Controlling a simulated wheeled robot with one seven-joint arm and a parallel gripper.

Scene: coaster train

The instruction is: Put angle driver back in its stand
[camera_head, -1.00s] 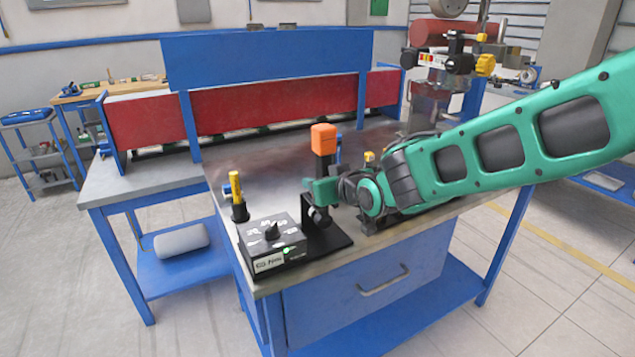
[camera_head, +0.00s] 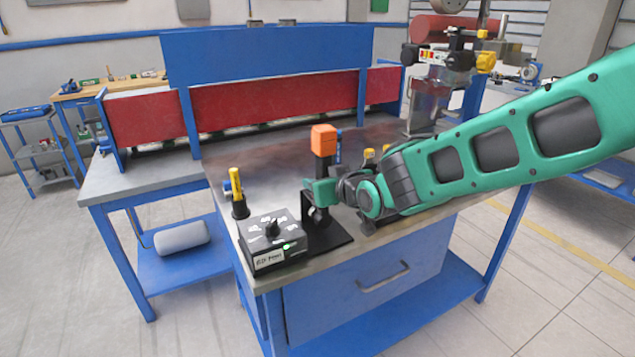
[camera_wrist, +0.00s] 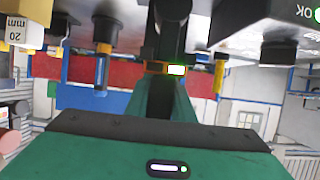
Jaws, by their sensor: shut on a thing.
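The angle driver (camera_head: 323,155) stands upright in the head view, a black body with an orange block on top. My green gripper (camera_head: 321,190) is shut on its body below the orange block. In the wrist view the driver's dark body (camera_wrist: 160,95) runs up the middle from between my fingers, with a small lit display. A black stand (camera_head: 328,236), with a flat base and an upright bracket, is directly below on the near edge of the bench. The driver's lower end is close to the bracket; whether it is seated or just above cannot be told.
A dial box (camera_head: 272,240) with a green light sits left of the stand. A yellow-handled tool (camera_head: 236,187) stands in a black holder behind the box. Small yellow-topped items (camera_head: 370,154) are close behind my wrist. The bench top (camera_head: 262,165) further back is mostly clear.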

